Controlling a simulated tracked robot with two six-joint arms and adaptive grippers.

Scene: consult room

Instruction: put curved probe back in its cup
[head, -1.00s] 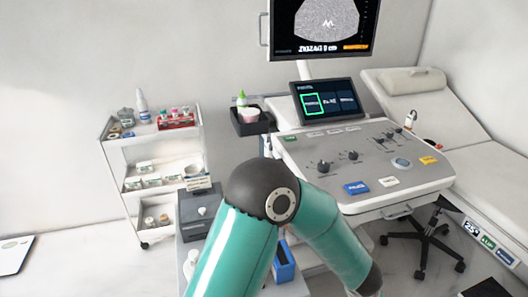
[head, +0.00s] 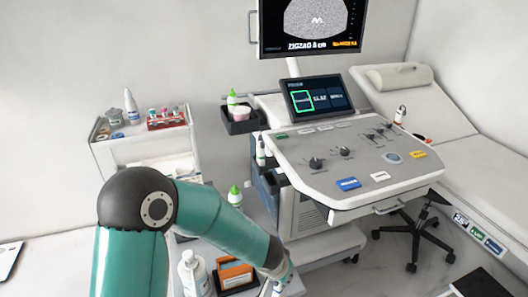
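A white probe-like piece (head: 261,152) stands upright in a dark holder at the left side of the ultrasound console (head: 340,165). Another white probe-like piece (head: 400,114) stands at the console's right rear edge. I cannot tell which, if either, is the curved probe, and I cannot make out an empty cup. My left arm crosses the lower left, its wrist reaching the bottom edge beside a small tray. The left gripper's fingers are below the frame, so any hold is hidden. My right gripper is out of view.
A bottle (head: 194,274) and an orange box (head: 235,273) in a dark tray are near my wrist. A green-tipped bottle (head: 235,196) stands behind my forearm. A white cart (head: 112,152) stands left, an exam bed (head: 455,150) right, a stool (head: 415,225) in front.

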